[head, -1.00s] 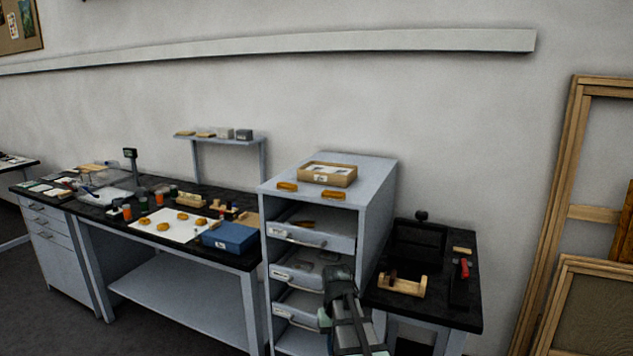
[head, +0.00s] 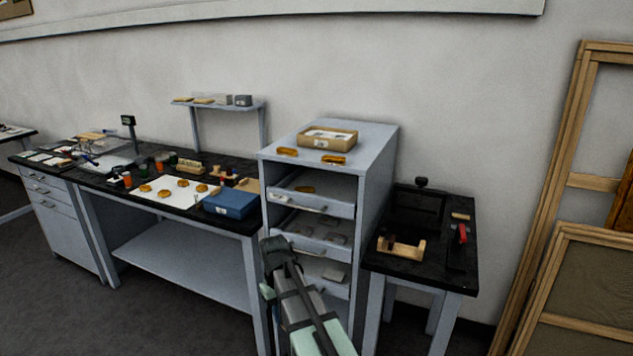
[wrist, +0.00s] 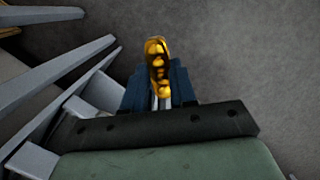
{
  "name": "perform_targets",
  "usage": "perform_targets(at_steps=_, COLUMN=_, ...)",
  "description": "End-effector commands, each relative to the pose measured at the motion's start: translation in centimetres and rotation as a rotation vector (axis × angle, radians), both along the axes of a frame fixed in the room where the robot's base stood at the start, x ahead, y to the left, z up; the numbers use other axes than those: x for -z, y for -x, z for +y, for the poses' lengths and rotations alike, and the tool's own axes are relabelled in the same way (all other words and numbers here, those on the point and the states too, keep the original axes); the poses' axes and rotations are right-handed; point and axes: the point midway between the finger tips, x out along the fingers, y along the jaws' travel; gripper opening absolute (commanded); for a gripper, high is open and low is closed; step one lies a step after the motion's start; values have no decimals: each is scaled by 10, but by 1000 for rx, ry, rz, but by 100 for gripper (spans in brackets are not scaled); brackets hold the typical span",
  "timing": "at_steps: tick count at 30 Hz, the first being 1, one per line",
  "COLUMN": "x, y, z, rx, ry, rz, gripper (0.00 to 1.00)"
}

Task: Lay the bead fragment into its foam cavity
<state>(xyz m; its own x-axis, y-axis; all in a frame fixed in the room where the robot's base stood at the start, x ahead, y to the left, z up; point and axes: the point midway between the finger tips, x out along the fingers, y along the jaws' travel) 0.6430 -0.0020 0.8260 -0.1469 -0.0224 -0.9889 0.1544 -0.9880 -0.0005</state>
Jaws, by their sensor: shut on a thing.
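A gold bead fragment (wrist: 157,60) stands between the dark blue fingers of my gripper (wrist: 160,84) in the wrist view. In the head view my gripper (head: 272,245) is in front of the left edge of the grey drawer cabinet (head: 375,190); the fragment cannot be made out there. The cabinet's open upper drawer (head: 325,208) holds one gilt piece (head: 305,189). The open middle drawer (head: 330,251) holds grey shapes. A lower drawer (head: 335,289) is partly hidden by my arm. I cannot tell which drawer has the foam cavity.
Two gilt pieces (head: 333,159) and a cardboard box (head: 328,136) are on the cabinet top. To the left, a dark-topped bench (head: 240,172) carries a blue box (head: 231,204) and gilt pieces on a white sheet (head: 165,206). A small black table (head: 440,265) stands to the right.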

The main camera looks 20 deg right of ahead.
Motion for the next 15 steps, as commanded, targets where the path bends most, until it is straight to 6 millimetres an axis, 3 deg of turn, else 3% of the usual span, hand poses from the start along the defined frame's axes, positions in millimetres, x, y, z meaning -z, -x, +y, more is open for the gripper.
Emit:
perform_targets(at_steps=1, x=-8, y=-19, z=-1, rx=-38, ry=1, rz=-1, gripper=0)
perform_targets(at_steps=8, x=-58, y=-92, z=-6, rx=-287, ry=2, rz=-2, gripper=0)
perform_targets(at_steps=15, x=-130, y=-171, z=-15, rx=-593, ry=3, rz=-3, gripper=0)
